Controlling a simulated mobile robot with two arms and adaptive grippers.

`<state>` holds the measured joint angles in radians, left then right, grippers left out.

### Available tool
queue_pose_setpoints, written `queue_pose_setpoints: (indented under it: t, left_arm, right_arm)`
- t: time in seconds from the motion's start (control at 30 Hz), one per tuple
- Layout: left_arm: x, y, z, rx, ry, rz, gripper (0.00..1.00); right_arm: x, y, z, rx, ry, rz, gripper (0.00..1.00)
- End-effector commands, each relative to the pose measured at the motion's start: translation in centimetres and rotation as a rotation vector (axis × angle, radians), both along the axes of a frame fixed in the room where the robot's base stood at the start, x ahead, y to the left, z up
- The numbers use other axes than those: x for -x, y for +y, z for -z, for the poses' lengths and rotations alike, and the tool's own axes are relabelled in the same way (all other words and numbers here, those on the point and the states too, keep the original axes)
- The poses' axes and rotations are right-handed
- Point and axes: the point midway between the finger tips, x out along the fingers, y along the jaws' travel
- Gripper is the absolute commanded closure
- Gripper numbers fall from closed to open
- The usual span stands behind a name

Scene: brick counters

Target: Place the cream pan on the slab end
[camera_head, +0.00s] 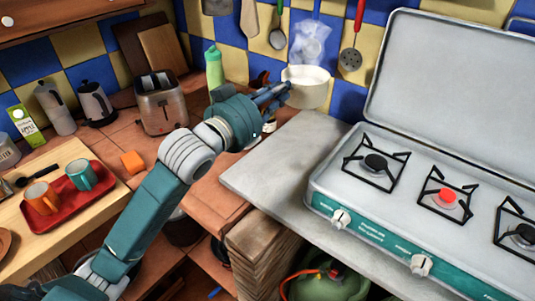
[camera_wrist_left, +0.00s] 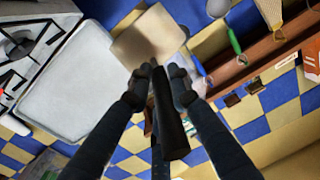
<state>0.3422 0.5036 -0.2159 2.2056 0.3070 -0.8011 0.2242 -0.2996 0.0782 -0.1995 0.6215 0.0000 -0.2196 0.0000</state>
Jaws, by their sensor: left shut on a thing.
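The cream pan (camera_head: 306,88) is held up in the air, roughly level, with whitish steam over it. In the head view it appears over the far end of the grey slab (camera_head: 285,155), with its height above the slab hard to judge. My left gripper (camera_head: 276,92) is shut on the pan's dark handle, to the left of the pan body. In the left wrist view the handle (camera_wrist_left: 168,115) runs between the fingers (camera_wrist_left: 160,80), and the cream pan body (camera_wrist_left: 150,38) shows beyond them. My right gripper is not in view.
A camping stove (camera_head: 415,185) with a raised lid (camera_head: 455,75) stands right of the slab; one burner (camera_head: 445,196) glows red. A green bottle (camera_head: 214,68) and toaster (camera_head: 161,103) stand at the back left. Utensils hang on the tiled wall. The slab's visible top is bare.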

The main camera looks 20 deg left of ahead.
Motion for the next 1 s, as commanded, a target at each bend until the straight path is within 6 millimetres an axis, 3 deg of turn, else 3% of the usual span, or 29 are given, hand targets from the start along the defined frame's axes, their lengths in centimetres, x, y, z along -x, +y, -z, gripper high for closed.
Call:
queue_pose_setpoints:
  t: [0.17, 0.7, 1.0]
  left_arm:
    - [-0.3, 0.4, 0.9, 0.001, -0.005, 0.002, 1.0]
    - [-0.3, 0.3, 13.7, 0.003, -0.002, 0.0, 1.0]
    - [-0.3, 0.3, 16.7, 0.001, -0.005, 0.001, 1.0]
  right_arm:
    - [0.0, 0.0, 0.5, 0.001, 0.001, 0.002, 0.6]
    - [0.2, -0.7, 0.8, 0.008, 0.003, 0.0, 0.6]
    - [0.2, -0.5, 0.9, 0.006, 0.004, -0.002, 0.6]
